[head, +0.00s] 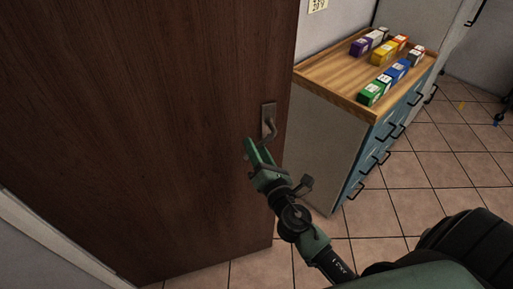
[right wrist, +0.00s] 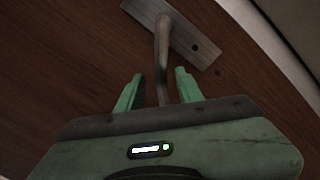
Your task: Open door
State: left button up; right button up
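A dark brown wooden door (head: 150,110) fills the left of the head view. Its right edge is clear of the frame, and the room beyond shows past it. A metal door handle (head: 269,127) on a plate sits near that edge. My right gripper (head: 252,150) is right at the handle. In the right wrist view the handle lever (right wrist: 162,60) runs down between the two green fingers (right wrist: 160,80), with gaps on both sides, so the gripper is open around it. Whether the fingers touch the lever is not clear. My left gripper is not in view.
A wood-topped cabinet (head: 316,71) with blue drawers and black pulls stands to the right of the door. Several coloured boxes (head: 375,90) lie on it. Tiled floor (head: 400,205) is clear right of the door. A pale frame strip (head: 50,240) runs at lower left.

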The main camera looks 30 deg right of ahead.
jog(key=s+b, duration=0.3)
jog(key=s, duration=0.4)
jog(key=shift+s+a, duration=0.4)
jog(key=shift+f, duration=0.1)
